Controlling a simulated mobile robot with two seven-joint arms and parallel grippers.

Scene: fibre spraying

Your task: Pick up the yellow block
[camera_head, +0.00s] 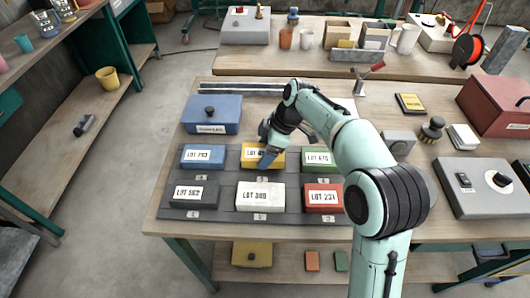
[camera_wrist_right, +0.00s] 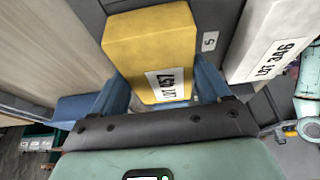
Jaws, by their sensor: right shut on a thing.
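The yellow block (camera_head: 279,160) with a white lot label is at the middle of the back row on the grey mat (camera_head: 226,178). My right gripper (camera_head: 268,157) reaches down over it from the right and hides part of it and its label. In the right wrist view the yellow block (camera_wrist_right: 150,45) sits between the two blue fingers of my right gripper (camera_wrist_right: 162,82), which is shut on it. I cannot tell whether the block is clear of the mat. My left gripper is not in view.
Beside it are a blue block (camera_head: 203,156) and a green block (camera_head: 319,158); grey (camera_head: 188,201), white (camera_head: 260,206) and red (camera_head: 322,205) blocks fill the front row. A blue box (camera_head: 212,111) stands behind. A red toolbox (camera_head: 488,100) is at right.

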